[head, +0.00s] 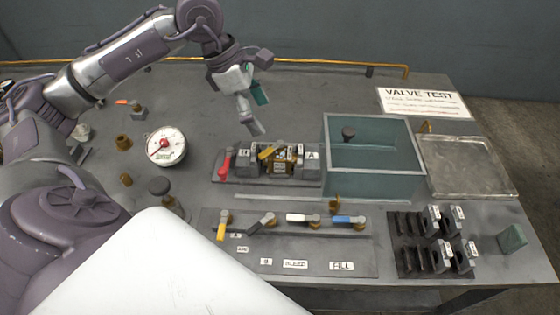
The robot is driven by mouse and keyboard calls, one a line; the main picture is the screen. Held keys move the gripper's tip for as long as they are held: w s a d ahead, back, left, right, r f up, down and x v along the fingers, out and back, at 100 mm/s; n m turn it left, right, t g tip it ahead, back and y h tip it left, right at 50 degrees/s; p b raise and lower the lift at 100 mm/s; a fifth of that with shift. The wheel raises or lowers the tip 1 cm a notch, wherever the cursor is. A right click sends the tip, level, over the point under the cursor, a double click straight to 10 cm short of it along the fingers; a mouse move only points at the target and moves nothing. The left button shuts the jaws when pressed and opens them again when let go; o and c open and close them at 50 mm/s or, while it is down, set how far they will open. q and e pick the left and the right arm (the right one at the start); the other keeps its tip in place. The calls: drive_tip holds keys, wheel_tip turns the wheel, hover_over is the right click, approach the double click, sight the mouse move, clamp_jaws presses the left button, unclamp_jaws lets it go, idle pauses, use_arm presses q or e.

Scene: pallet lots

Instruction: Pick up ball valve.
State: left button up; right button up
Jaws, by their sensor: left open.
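A brass ball valve (282,163) with a yellow lever sits between dark blocks of a test fixture (225,171) near the middle of the table. The blocks carry white letter labels, and a red lever is at the fixture's left end. My left gripper (258,110) is open and empty, above and slightly left of the valve in the picture and apart from it. One finger points down toward the fixture. My right gripper is not in view.
A clear-walled tank (415,150) stands right of the fixture, with a shallow tray (465,167) beyond it. A round gauge (165,146) lies left. A panel with several coloured levers (290,250) is in front. A rack (410,260) with dark parts is front right.

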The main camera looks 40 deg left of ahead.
sight(280, 142)
use_arm(q)
drive_tip(key=x, duration=0.6)
drive_tip(key=shift+f+p, duration=0.15)
drive_tip(key=shift+p, duration=0.2)
drive_tip(key=shift+w+d+f, duration=0.15)
drive_tip(key=shift+d+f, duration=0.1)
drive_tip(key=shift+f, duration=0.3)
drive_tip(key=shift+w+d+f, duration=0.1)
drive_tip(key=shift+d+f, duration=0.05)
drive_tip(key=shift+f, duration=0.05)
drive_tip(key=p+x, duration=0.1)
drive_tip(key=x, duration=0.2)
drive_tip(key=shift+w+d+f+p, duration=0.15)
drive_tip(key=shift+w+f+p, duration=0.1)
drive_tip(key=shift+p, duration=0.05)
drive_tip(key=shift+w+d+f, duration=0.1)
drive_tip(key=shift+f, duration=0.35)
drive_tip(key=c, duration=0.8)
drive_tip(key=shift+r, duration=0.1)
clamp_jaws()
